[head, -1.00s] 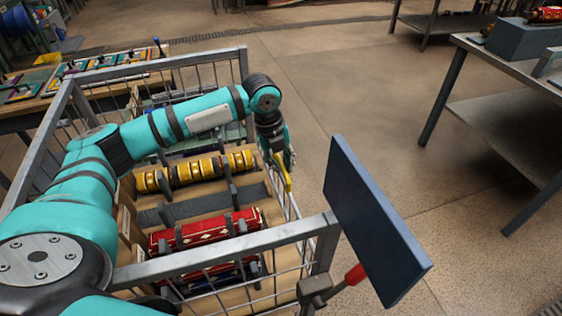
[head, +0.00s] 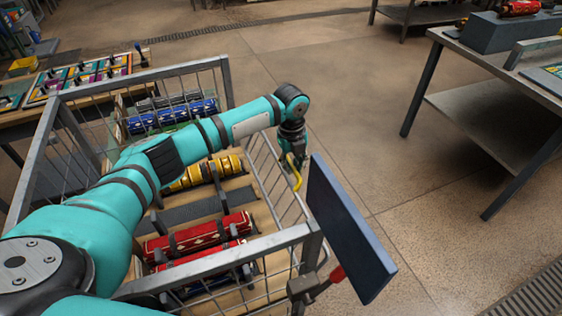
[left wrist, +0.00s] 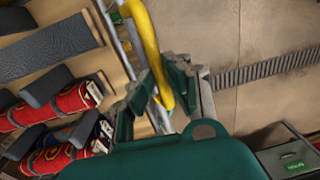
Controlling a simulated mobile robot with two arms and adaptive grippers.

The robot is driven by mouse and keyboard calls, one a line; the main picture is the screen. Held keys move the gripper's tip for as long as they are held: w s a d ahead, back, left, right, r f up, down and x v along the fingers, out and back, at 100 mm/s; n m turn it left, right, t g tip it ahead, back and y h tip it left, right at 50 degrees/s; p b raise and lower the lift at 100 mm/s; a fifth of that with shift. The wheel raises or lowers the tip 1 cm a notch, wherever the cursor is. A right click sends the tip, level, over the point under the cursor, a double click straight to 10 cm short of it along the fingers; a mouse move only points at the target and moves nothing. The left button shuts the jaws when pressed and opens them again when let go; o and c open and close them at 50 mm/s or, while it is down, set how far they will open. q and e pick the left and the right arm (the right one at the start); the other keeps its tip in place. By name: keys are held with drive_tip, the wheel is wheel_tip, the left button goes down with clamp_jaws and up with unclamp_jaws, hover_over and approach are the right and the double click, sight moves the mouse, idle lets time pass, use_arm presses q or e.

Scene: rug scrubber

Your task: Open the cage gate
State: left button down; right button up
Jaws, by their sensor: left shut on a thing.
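The metal cage (head: 130,70) stands in front of me, with a wire-mesh gate side (head: 268,165) along its right. A curved yellow handle (head: 296,180) is on that side. My left gripper (head: 291,158) reaches over the cage from the left and is at the handle. In the left wrist view the handle (left wrist: 145,35) passes between the two fingers of my left gripper (left wrist: 162,88), which are closed on it. The gate's far edge is partly hidden by my arm. My right gripper is not in view.
Red rolls (head: 200,235), yellow rolls (head: 205,173) and blue rolls (head: 170,117) lie in the cage. A dark blue panel (head: 350,230) and a red-handled part (head: 337,273) are at the near right corner. A metal table (head: 500,110) stands right; the floor between is clear.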

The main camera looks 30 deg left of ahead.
use_arm(q)
drive_tip(key=shift+w+d+f+b, duration=0.2)
drive_tip(key=shift+w+d, duration=0.4)
drive_tip(key=shift+w, duration=0.15)
drive_tip(key=shift+w+d+f+b, duration=0.15)
drive_tip(key=shift+w+d, duration=0.4)
drive_tip(key=shift+w, duration=0.15)
drive_tip(key=c, duration=1.7)
unclamp_jaws()
drive_tip(key=o, duration=0.4)
drive_tip(key=shift+d+f, duration=0.15)
drive_tip(key=shift+d, duration=0.05)
drive_tip(key=shift+c, duration=0.2)
drive_tip(key=shift+a+f, duration=0.1)
drive_tip(key=shift+s, duration=0.1)
wheel_tip(320, 180, up, 12)
drive_tip(key=shift+s+a, duration=0.25)
drive_tip(key=shift+s, duration=0.05)
